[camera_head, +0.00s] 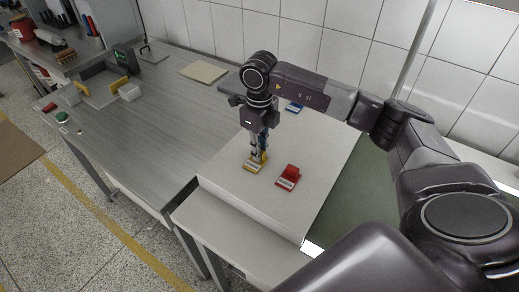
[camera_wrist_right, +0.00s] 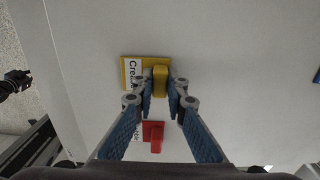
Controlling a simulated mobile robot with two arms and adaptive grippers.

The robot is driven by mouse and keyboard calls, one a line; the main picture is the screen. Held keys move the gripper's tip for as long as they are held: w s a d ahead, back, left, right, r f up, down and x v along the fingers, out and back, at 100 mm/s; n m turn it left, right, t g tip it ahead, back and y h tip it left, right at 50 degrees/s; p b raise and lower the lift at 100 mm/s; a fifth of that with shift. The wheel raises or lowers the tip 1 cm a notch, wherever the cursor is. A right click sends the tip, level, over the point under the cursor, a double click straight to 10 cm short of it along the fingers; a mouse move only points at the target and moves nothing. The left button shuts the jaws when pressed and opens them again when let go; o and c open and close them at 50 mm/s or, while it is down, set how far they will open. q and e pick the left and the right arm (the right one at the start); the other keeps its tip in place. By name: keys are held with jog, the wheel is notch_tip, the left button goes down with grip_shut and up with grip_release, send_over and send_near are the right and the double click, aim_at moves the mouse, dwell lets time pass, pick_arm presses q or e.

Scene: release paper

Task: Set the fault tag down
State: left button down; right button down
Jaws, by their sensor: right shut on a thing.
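A yellow tag (camera_head: 252,168) with a white label and an upright yellow grip is at the white tabletop, below my right gripper (camera_head: 259,158). In the wrist view the right fingertips (camera_wrist_right: 160,88) are shut on the grip of the yellow tag (camera_wrist_right: 132,72). The label is partly readable, starting with "Cre". I cannot tell whether the tag touches the surface or hangs just above it. A red tag (camera_head: 287,178) stands on the white surface to its right; it also shows in the wrist view (camera_wrist_right: 153,132). My left gripper is not in the head view.
A blue tag (camera_head: 294,107) lies farther back on the white table (camera_head: 230,190). A long grey workbench (camera_head: 150,115) adjoins on the left, with a beige pad (camera_head: 204,72) and small fixtures. A tiled wall (camera_head: 290,35) stands behind. The white surface in front is clear.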

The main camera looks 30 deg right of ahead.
jog(key=shift+f, duration=0.15)
jog(key=c, duration=1.9)
grip_release()
jog(key=shift+c, duration=0.2)
jog(key=shift+r, duration=0.3)
notch_tip(320, 180, up, 12)
jog(key=b, duration=0.3)
